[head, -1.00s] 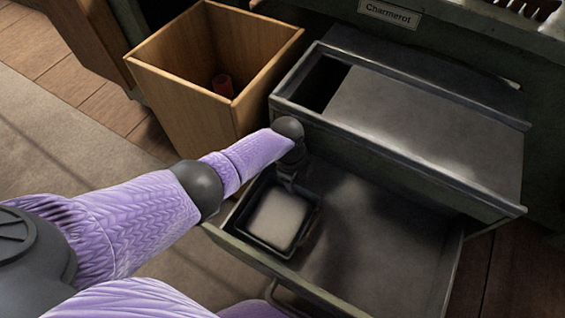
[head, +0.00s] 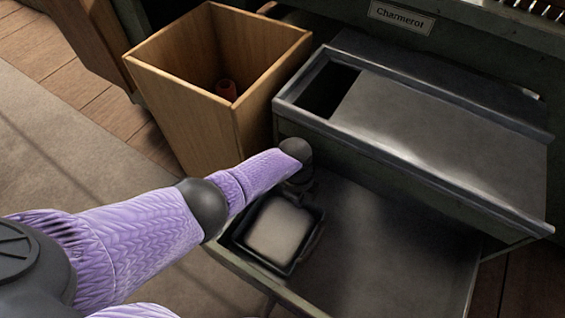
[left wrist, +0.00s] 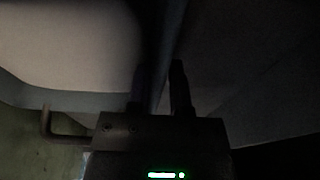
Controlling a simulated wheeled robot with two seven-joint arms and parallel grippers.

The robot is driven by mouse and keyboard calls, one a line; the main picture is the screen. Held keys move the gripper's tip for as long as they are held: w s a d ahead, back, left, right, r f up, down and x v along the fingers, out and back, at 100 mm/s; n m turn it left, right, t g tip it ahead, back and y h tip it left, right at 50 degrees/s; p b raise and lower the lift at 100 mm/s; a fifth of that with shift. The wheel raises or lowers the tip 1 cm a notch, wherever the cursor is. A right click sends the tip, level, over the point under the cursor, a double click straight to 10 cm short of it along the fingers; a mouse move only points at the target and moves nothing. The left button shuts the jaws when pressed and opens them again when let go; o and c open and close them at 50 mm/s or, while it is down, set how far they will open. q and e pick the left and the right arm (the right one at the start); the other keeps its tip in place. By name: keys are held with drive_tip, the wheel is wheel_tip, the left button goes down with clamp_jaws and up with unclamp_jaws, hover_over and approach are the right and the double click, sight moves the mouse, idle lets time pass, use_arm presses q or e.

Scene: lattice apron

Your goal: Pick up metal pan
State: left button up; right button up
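The metal pan (head: 278,230) is a dark, square-walled pan with a pale inside. It lies in the left part of the pulled-out drawer in the head view. My left gripper (head: 298,190) points down at the pan's far edge, its fingers mostly hidden by the dark wrist. In the left wrist view, the left gripper's two fingers (left wrist: 160,82) stand apart, with what looks like the pan's rim running between them. The pan's pale inside (left wrist: 65,45) fills the upper left there. That view is very dark, so contact is unclear. My right gripper is not in view.
The open drawer (head: 395,255) is bare right of the pan. A grey metal box (head: 440,115) with an open left end stands behind it.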

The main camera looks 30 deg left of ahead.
use_arm(q)
clamp_jaws()
idle(1.1)
